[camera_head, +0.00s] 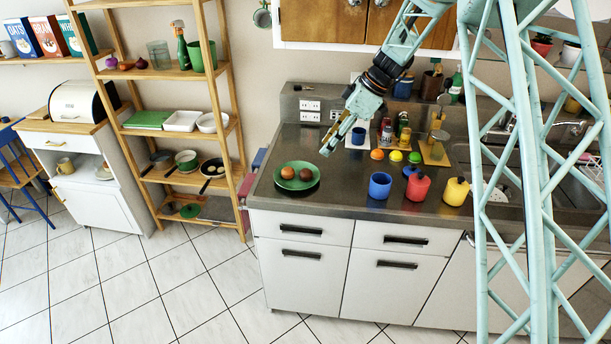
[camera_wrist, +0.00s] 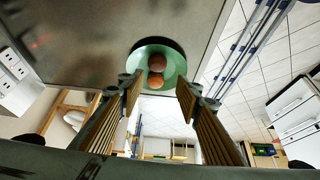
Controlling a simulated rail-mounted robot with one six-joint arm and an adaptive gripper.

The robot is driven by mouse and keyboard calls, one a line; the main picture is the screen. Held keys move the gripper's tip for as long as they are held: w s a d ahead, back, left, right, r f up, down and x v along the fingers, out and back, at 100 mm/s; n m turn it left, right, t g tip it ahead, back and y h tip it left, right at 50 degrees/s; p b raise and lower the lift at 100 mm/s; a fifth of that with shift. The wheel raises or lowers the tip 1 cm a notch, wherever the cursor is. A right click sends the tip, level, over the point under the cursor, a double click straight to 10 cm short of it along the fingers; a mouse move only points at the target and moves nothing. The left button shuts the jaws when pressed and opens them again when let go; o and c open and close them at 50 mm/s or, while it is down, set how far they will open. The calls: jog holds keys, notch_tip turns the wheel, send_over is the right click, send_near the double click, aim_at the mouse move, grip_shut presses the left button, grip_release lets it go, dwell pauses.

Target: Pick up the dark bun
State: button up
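The dark bun (camera_head: 306,175) lies on the right side of a green plate (camera_head: 288,186) at the left end of the counter. A lighter orange-brown bun (camera_head: 288,173) lies beside it on the left. My gripper (camera_head: 328,148) is above the counter, up and to the right of the plate, apart from both buns. In the wrist view my gripper (camera_wrist: 158,97) is open and empty. The plate (camera_wrist: 141,52) shows beyond the fingertips with both buns; the duller, browner one (camera_wrist: 157,63) is above the more orange one (camera_wrist: 155,80).
A blue cup (camera_head: 380,186), a red pot (camera_head: 417,187) and a yellow pot (camera_head: 456,191) stand to the right of the plate. Fruits and bottles stand behind them. A wooden shelf (camera_head: 236,120) stands left of the counter. The counter around the plate is clear.

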jog(key=shift+w+a+f, duration=0.2)
jog(key=shift+w+f, duration=0.25)
jog(key=shift+f, duration=0.2)
jog(key=shift+f, duration=0.1)
send_near(308, 170)
jog(key=shift+x, duration=2.45)
jog(key=shift+s+a+f, duration=0.1)
jog(key=shift+s, duration=0.05)
jog(key=shift+x, duration=2.4)
jog(key=c, duration=0.5)
